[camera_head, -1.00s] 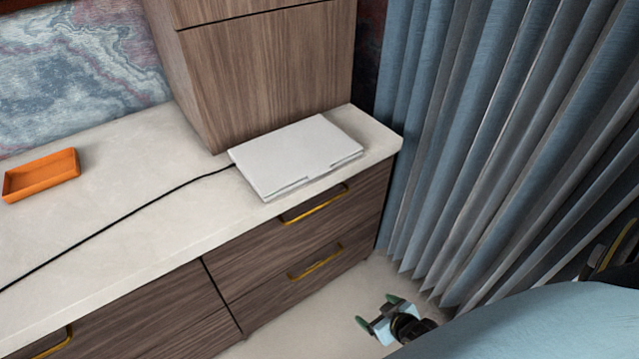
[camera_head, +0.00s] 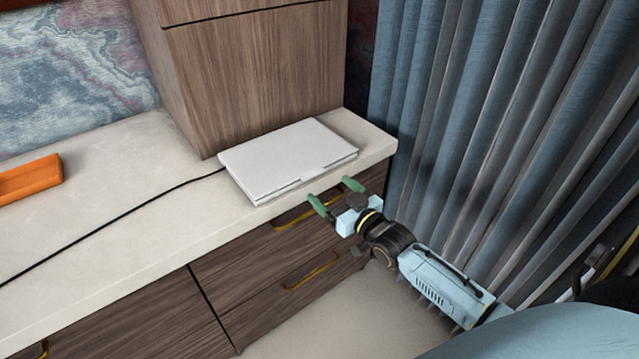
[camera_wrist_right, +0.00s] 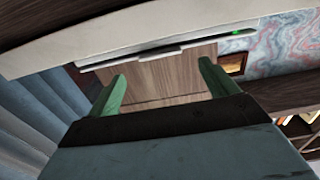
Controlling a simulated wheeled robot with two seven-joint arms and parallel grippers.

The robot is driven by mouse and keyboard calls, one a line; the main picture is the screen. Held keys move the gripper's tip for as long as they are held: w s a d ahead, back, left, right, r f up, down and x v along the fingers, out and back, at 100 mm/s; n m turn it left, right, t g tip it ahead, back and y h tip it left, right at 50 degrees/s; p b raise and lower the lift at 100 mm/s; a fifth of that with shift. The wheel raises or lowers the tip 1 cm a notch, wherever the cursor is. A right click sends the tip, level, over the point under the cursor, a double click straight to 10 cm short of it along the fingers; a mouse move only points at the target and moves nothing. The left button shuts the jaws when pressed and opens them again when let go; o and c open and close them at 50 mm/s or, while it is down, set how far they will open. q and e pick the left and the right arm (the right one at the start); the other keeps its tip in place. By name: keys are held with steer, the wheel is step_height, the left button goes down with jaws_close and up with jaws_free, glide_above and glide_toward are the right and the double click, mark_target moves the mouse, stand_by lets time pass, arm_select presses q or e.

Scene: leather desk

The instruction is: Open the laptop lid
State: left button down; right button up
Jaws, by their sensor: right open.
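A white laptop (camera_head: 287,158) lies shut on the pale countertop, near its right end. Its front edge faces me, and a black cable runs off from its left side. In the right wrist view the laptop (camera_wrist_right: 165,44) shows as a thin edge with a small green light. My right gripper (camera_head: 333,191) is open and empty, just in front of the counter's edge and close to the laptop's front. Its two green fingers show apart in the right wrist view (camera_wrist_right: 163,78), with the laptop's edge beyond them. My left gripper is not in view.
The countertop (camera_head: 110,190) has wooden drawers (camera_head: 300,245) with brass handles below it. A wooden cabinet (camera_head: 255,75) stands behind the laptop. A blue curtain (camera_head: 480,110) hangs at the right. An orange tray (camera_head: 30,180) lies at the far left.

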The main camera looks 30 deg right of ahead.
mark_target(315, 176)
steer(key=w+b, duration=0.1)
steer(key=w, duration=0.3)
steer(key=shift+w+a+f, duration=0.1)
steer(key=shift+w+a, duration=0.05)
steer(key=shift+w, duration=0.05)
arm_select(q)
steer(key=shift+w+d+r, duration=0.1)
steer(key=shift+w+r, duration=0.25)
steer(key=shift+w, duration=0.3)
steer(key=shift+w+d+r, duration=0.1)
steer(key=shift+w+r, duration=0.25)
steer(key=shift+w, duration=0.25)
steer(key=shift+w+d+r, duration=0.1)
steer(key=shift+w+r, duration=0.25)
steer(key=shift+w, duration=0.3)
arm_select(e)
steer(key=shift+w, duration=0.7)
steer(key=c, duration=1.4)
